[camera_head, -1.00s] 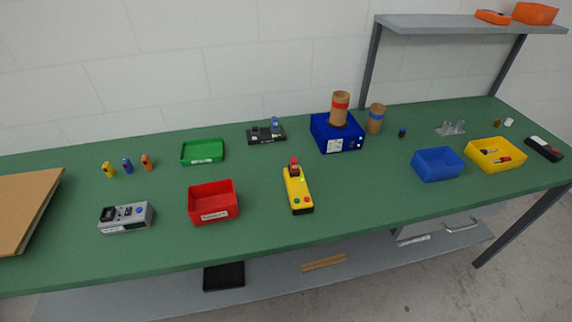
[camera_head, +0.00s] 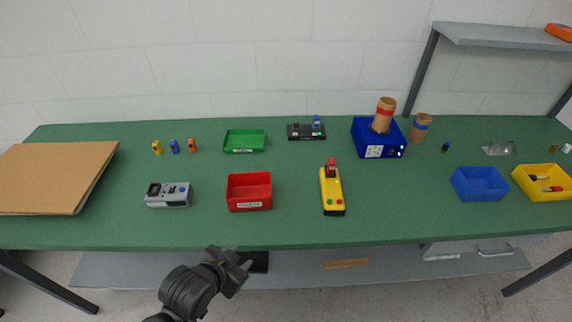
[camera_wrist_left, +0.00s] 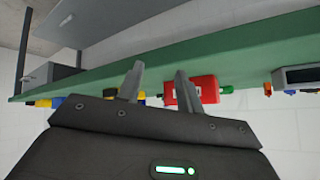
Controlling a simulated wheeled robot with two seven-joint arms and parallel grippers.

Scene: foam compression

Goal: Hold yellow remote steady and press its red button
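The yellow remote (camera_head: 331,188) lies on the green table, right of the red bin. Its long side runs from front to back. It has a red button and a green button at its near end and a red part at its far end. My left gripper (camera_head: 245,263) is in front of the table's near edge, below and left of the remote, apart from it. In the left wrist view its two fingers (camera_wrist_left: 156,80) are spread with nothing between them. The remote cannot be told clearly in the wrist view. My right gripper is in neither view.
A red bin (camera_head: 249,191) stands between the left gripper and the table's middle. A grey device (camera_head: 169,195) lies to its left. A blue box (camera_head: 377,138) with brown cylinders is behind right. Blue (camera_head: 480,184) and yellow (camera_head: 543,183) bins stand right. The table around the remote is clear.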

